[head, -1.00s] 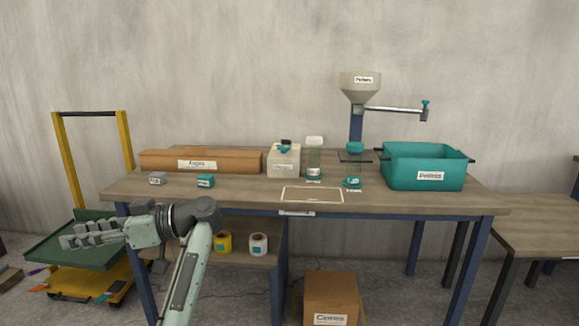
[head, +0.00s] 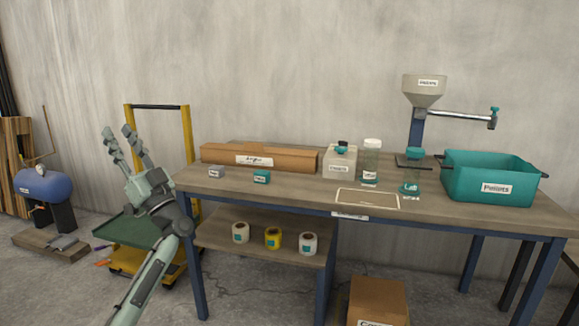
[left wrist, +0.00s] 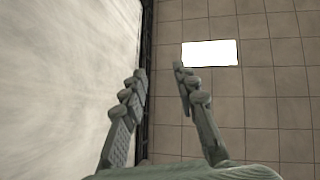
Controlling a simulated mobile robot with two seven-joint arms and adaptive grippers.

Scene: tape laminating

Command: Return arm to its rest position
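My left gripper (head: 120,139) is raised at the left of the head view, left of the workbench (head: 300,188) and in front of the yellow-framed cart (head: 187,135). Its fingers point up, are spread apart and hold nothing. In the left wrist view the two fingers (left wrist: 158,88) are also apart, with only the ceiling and wall behind them. My left arm rises from the lower edge of the head view. My right gripper is in neither view.
The bench holds a brown box (head: 259,158), a teal bin (head: 490,178), a hopper (head: 424,91) and jars. Several tape rolls (head: 273,238) sit on the lower shelf. A carton (head: 377,300) stands on the floor. A blue tank (head: 43,186) stands far left.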

